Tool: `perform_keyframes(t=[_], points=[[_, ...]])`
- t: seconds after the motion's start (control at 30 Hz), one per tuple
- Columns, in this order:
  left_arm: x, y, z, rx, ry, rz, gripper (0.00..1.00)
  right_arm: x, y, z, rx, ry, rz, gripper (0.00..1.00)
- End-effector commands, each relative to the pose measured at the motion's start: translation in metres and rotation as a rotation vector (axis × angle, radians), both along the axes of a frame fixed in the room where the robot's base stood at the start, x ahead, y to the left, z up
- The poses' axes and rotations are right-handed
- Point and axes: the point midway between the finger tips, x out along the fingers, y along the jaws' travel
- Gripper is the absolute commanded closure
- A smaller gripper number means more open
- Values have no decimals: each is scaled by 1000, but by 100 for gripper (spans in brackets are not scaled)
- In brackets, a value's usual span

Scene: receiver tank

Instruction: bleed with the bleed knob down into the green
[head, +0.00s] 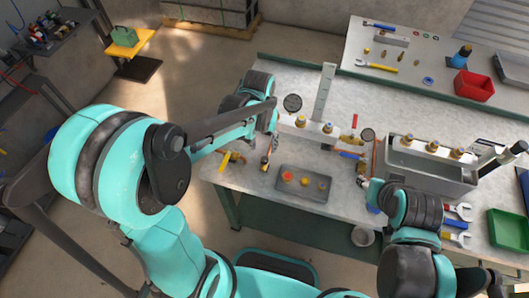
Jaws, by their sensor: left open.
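A pale receiver manifold with several brass fittings (327,128) stands at the back of the workbench. A dark round gauge (292,102) is at its left end and another dark round dial (367,135) is at its right. The gauge faces are too small to read, so no needle or green band shows. I cannot tell which brass fitting is the bleed knob. My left gripper (270,148) is open, left of the manifold and below the gauge, above the bench. My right gripper (370,188) is near the bench's front right; its fingers are too small to tell.
A grey tray (298,194) with small orange and brass parts lies at the front of the bench. A grey tank (425,172) with brass fittings stands right. A red bin (473,86) sits on the back bench.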

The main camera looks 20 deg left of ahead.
Motion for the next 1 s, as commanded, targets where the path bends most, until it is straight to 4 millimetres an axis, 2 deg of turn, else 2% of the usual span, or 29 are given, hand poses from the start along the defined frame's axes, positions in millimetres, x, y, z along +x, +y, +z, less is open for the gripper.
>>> perform_keyframes(t=[0.3,0.5,0.87,1.0], points=[[1,-2,-48,0,3,0,54,0,0,-17,0,0,0,60],[1,-3,-72,0,2,1,54,0,0,-24,0,0,0,60],[1,-3,-78,0,2,1,54,0,0,-25,0,0,0,60],[1,-3,-77,0,2,1,88,0,0,-25,0,0,0,60]])
